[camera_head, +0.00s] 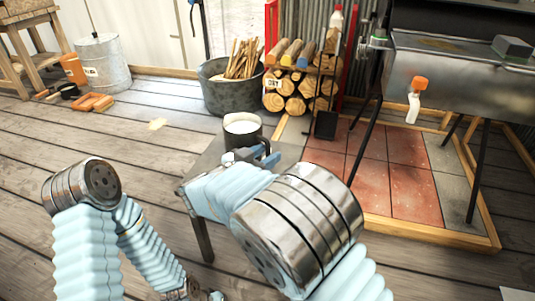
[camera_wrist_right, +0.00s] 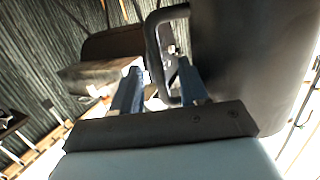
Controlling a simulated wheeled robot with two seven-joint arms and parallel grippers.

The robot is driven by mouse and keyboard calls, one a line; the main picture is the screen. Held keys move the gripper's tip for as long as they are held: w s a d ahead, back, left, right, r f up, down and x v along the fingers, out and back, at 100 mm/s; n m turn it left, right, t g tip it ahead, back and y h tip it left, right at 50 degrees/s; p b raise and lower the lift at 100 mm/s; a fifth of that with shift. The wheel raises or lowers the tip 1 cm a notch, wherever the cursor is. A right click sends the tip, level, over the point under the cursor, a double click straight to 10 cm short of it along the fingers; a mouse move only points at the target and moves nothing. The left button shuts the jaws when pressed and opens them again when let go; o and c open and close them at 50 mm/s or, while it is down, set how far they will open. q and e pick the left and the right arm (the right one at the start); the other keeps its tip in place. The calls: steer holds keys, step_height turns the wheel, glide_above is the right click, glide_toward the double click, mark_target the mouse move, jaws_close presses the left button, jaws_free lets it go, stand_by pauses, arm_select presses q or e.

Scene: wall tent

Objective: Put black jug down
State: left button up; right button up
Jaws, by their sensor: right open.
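The black jug (camera_head: 243,133) stands upright on a small grey table (camera_head: 207,160), with something pale showing in its open top. In the right wrist view the jug's dark body (camera_wrist_right: 245,50) fills the right side, and its handle (camera_wrist_right: 156,50) loops out to the left. My right gripper (camera_head: 262,157) is beside the jug on its near right side. In the wrist view its two blue fingers (camera_wrist_right: 163,85) are apart, with the lower part of the handle between them. My left arm is folded at the lower left, and its gripper cannot be made out.
A metal tub of sticks (camera_head: 228,92), stacked logs (camera_head: 298,95) and a black shovel (camera_head: 325,124) stand behind the table. A stove (camera_head: 450,75) on thin legs stands over red tiles (camera_head: 395,170) at the right. The wooden floor at the left is mostly clear.

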steer(key=v, duration=1.1)
steer(key=shift+p, duration=0.45)
stand_by(0.6)
